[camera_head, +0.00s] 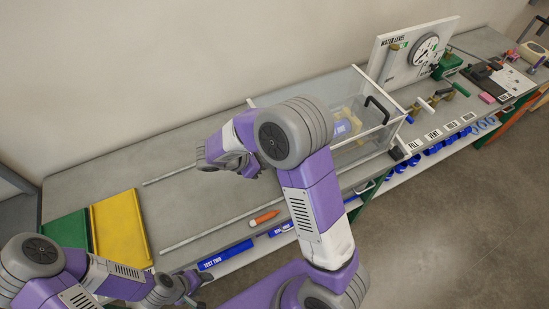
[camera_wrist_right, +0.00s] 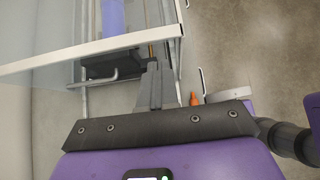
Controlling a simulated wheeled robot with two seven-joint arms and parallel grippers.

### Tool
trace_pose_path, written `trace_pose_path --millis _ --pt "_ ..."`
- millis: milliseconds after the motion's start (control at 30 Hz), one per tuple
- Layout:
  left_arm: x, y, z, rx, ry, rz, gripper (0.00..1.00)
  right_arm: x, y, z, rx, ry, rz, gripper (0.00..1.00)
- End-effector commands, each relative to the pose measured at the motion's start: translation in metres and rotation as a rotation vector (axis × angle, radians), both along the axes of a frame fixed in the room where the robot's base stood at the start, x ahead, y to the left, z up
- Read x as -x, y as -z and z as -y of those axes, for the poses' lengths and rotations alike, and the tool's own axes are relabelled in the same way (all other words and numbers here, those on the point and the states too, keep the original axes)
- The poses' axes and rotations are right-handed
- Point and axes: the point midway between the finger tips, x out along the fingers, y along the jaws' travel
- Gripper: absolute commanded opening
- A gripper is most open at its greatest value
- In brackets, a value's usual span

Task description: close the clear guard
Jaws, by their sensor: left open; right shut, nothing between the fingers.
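The clear guard (camera_head: 362,92) is a see-through box with pale edges and a black handle (camera_head: 378,105). It stands at the right part of the bench, with a blue pipe (camera_head: 342,128) seen through it. In the right wrist view the guard's clear panel (camera_wrist_right: 75,60) and white edge fill the upper left. My right gripper (camera_wrist_right: 153,80) is shut and empty, pointing toward the guard's near end; I cannot tell if it touches. In the head view my right arm hides part of the guard's left end. My left gripper (camera_head: 190,287) is open, low at the bench's front edge.
Two rails (camera_head: 215,230) run along the bench left of the guard. An orange marker (camera_head: 264,217) lies near the front. A green tray (camera_head: 67,229) and a yellow tray (camera_head: 121,229) are at left. A gauge board (camera_head: 390,60) stands behind the guard's right end. Blue bins (camera_head: 225,255) line the front.

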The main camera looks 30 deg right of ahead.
Motion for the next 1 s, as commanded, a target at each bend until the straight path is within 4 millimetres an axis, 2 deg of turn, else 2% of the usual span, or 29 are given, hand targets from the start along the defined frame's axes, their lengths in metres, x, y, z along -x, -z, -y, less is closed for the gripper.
trace_pose_path --millis 33,300,533,867,967,1000 --pt "0.000 -0.003 0.000 0.000 0.000 0.000 0.58 0.000 -0.001 -0.014 -0.002 -0.006 0.000 0.00" --pt "0.000 0.002 0.000 0.000 -0.001 0.000 0.58 -0.005 -0.044 -0.060 -0.005 -0.005 0.005 0.00" --pt "0.000 0.003 0.000 0.000 0.000 0.000 0.58 -0.007 -0.064 -0.082 -0.005 -0.004 0.004 0.00" --pt "0.000 0.003 0.000 0.000 0.000 0.000 0.58 -0.007 -0.067 -0.086 -0.006 -0.003 0.000 0.00" --pt "0.000 0.003 0.000 0.000 0.000 0.000 0.58 -0.004 -0.054 -0.086 -0.036 0.008 -0.007 0.00" --pt "0.000 0.003 0.000 0.000 0.000 0.000 0.58 -0.002 -0.041 -0.086 -0.064 0.019 -0.014 0.00"
